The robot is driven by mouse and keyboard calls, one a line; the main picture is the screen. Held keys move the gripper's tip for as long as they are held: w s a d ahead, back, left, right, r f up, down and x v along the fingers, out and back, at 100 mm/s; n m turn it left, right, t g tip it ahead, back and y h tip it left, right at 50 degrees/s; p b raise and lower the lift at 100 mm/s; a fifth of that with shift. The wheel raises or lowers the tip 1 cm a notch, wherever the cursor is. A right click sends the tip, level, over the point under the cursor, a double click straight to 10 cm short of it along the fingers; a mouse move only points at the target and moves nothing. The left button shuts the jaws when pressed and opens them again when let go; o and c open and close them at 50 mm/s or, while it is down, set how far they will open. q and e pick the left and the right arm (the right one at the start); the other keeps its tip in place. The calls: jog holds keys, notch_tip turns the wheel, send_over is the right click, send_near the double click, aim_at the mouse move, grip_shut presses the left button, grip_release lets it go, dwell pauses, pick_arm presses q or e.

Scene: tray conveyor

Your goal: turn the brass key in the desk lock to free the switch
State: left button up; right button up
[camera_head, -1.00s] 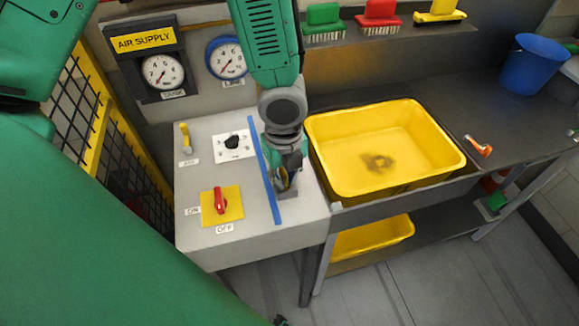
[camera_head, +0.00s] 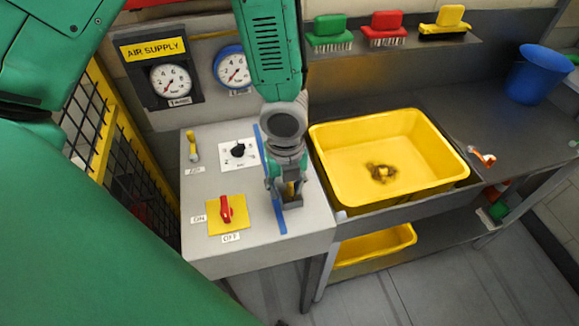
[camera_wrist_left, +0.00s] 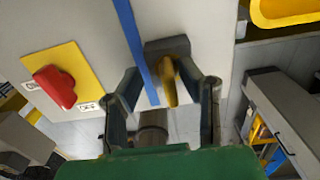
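The brass key (camera_wrist_left: 169,82) sticks out of a dark grey lock block (camera_wrist_left: 166,47) on the grey desk, right of a blue strip (camera_head: 272,190). My left gripper (camera_wrist_left: 167,92) is open, with one finger on each side of the key. In the wrist view gaps show between the fingers and the key. In the head view the left gripper (camera_head: 286,188) is over the lock and partly hides the key. The red switch (camera_head: 226,209) sits on a yellow plate with ON and OFF labels; it also shows in the wrist view (camera_wrist_left: 54,87). My right gripper is not visible.
A black knob (camera_head: 238,150) and a small yellow lever (camera_head: 193,146) are on the desk behind the switch. A yellow tub (camera_head: 452,176) stands close on the right. Gauges stand at the back. A yellow-framed mesh fence (camera_head: 110,150) is on the left.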

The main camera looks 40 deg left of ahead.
pick_arm(q)
jog(key=shift+w+r, duration=0.1)
jog(key=shift+r, duration=0.05)
notch_tip(320, 180, up, 10)
jog(key=shift+d+r, duration=0.15)
jog(key=shift+r, duration=0.05)
jog(key=shift+a+r, duration=0.45)
jog(key=shift+r, duration=0.1)
